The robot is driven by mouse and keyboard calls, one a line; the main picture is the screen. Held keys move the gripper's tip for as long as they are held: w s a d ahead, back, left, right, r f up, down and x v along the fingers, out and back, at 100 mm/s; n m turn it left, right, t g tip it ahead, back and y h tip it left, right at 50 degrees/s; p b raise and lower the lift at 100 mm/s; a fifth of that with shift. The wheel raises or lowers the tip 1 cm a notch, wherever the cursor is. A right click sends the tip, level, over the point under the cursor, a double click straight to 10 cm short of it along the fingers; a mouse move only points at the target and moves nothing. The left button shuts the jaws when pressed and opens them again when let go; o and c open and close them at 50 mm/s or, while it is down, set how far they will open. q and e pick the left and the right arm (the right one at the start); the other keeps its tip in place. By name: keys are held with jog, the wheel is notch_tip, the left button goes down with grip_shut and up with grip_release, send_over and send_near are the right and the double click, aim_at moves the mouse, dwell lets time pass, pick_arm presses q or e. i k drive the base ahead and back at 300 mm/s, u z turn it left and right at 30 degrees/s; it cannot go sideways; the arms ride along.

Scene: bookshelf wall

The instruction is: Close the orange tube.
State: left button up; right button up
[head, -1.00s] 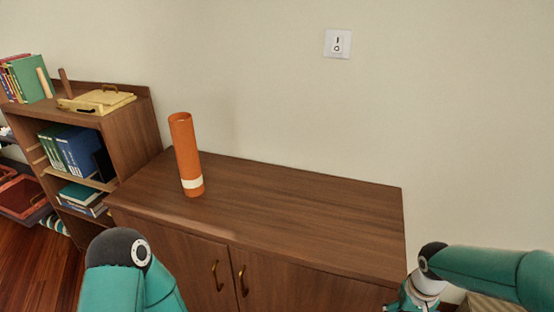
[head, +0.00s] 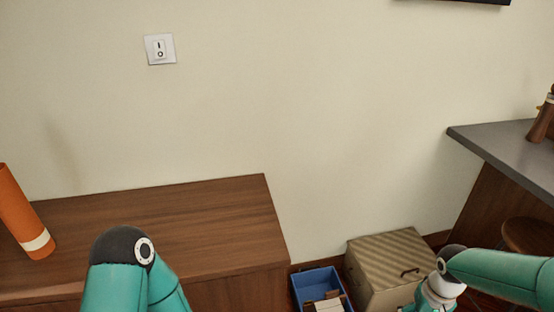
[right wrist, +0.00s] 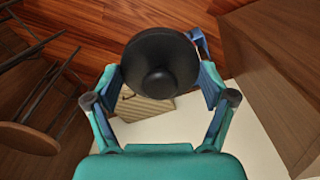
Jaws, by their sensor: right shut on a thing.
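The orange tube (head: 20,212) stands upright with a slight lean in the picture on the brown cabinet, at the left edge of the head view. It has a cream band low down, and its top end is cut by the picture edge or hard to see into. My right gripper (right wrist: 160,82) is shut on a round black cap with a central knob (right wrist: 150,55), seen in the right wrist view. In the head view the right gripper's fingers are out of the picture at the bottom right. My left arm is at the bottom, its gripper out of view.
The cabinet top (head: 170,225) is bare right of the tube. A blue bin (head: 318,286) and a striped box (head: 385,270) stand on the floor right of the cabinet. A grey counter (head: 510,150) is at the right. A light switch (head: 160,49) is on the wall.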

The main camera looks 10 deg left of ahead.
aim_at(16, 211)
jog(key=u, duration=0.05)
jog(key=k, duration=1.25)
jog(key=u, duration=0.5)
jog(key=i, duration=0.85)
jog(key=u, duration=0.4)
